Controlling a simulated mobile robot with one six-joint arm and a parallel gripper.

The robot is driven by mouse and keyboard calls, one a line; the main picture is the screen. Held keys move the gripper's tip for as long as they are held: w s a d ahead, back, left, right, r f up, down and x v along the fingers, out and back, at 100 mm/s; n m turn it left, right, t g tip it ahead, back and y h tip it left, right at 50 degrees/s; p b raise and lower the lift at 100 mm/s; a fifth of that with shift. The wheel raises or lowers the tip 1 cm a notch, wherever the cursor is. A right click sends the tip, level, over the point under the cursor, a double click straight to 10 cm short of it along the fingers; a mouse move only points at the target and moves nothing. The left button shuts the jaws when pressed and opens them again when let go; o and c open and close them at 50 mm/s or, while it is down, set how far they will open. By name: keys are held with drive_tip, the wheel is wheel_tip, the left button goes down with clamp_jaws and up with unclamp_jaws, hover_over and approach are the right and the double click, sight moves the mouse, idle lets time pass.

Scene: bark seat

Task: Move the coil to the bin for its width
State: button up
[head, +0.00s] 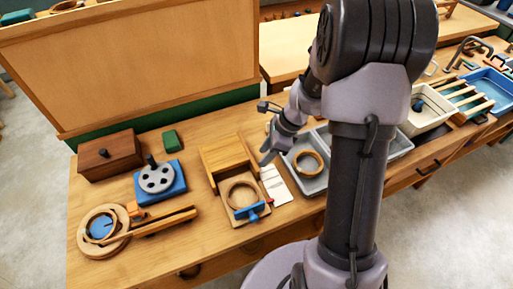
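A tan ring-shaped coil (241,183) lies in a wooden fixture (222,158) with a blue clamp-like part (254,211) at its front. Another tan coil (318,158) lies in the left compartment of a grey divided bin (312,193). A third ring, light wood around a blue disc (101,226), is at the far left; I cannot tell whether it is a coil. My gripper (267,150) is above the bench, between the fixture and the grey bin. Its fingers are small and dark, and I see nothing clearly held. My arm hides part of the grey bin.
A white marked card (276,185) lies between fixture and bin. A brown box (110,157), a blue block with a grey disc (158,180) and a green block (171,140) stand left. A cream tray (427,118) and blue tray (487,88) are right. An upright board (130,65) stands behind.

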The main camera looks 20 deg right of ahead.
sight(243, 181)
drive_tip(key=b+x, duration=0.7)
drive_tip(key=x, duration=1)
drive_tip(key=shift+f+b, duration=0.25)
drive_tip(key=shift+b, duration=0.05)
clamp_jaws()
